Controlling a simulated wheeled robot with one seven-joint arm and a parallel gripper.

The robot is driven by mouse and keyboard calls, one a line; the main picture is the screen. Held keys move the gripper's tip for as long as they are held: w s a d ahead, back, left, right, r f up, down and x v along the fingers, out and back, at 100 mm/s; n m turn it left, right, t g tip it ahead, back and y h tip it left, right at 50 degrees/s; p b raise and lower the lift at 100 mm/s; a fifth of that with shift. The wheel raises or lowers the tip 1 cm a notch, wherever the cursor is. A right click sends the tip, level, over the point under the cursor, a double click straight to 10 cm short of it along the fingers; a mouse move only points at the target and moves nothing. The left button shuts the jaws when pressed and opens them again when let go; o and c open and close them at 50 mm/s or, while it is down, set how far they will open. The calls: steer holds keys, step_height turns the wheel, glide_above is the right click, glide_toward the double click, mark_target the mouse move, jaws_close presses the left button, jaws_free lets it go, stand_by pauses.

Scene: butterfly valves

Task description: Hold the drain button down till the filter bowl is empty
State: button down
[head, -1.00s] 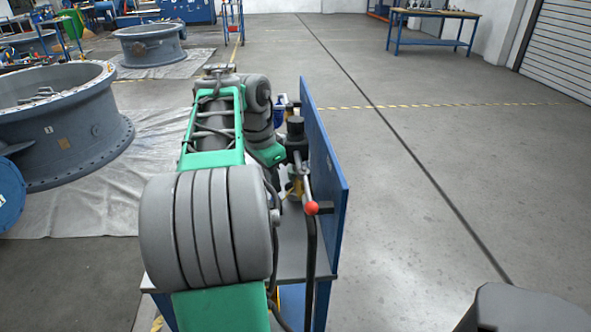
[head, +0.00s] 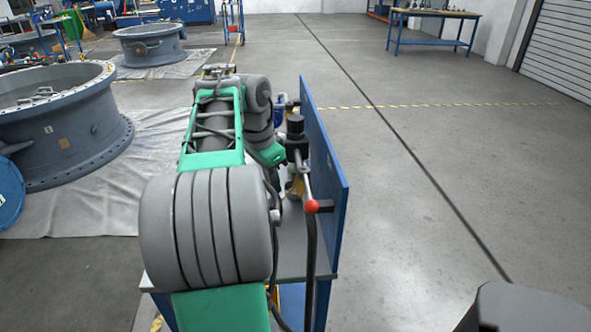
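My grey and green arm fills the middle of the head view and reaches over a small blue stand. My gripper is hidden behind the arm, so its fingers do not show. On the stand's blue upright panel (head: 322,170) is a black-topped unit (head: 295,126), with a yellowish part (head: 297,186) low beneath it, partly covered. A lever with a red ball knob (head: 311,206) sticks out towards me. I cannot make out the drain button or the level in the filter bowl.
Large grey valve rings (head: 62,122) stand on sheeting at left. A blue disc (head: 10,190) is at the left edge. A workbench (head: 434,14) stands far back right. The floor (head: 440,150) right of the panel is clear.

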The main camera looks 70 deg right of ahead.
steer(key=shift+a+f+b, duration=0.1)
steer(key=shift+f+b, duration=0.7)
steer(key=shift+f, duration=0.3)
stand_by(2.3)
stand_by(1.1)
step_height(320, 180, up, 8)
steer(key=p, duration=0.7)
steer(key=shift+f, duration=0.3)
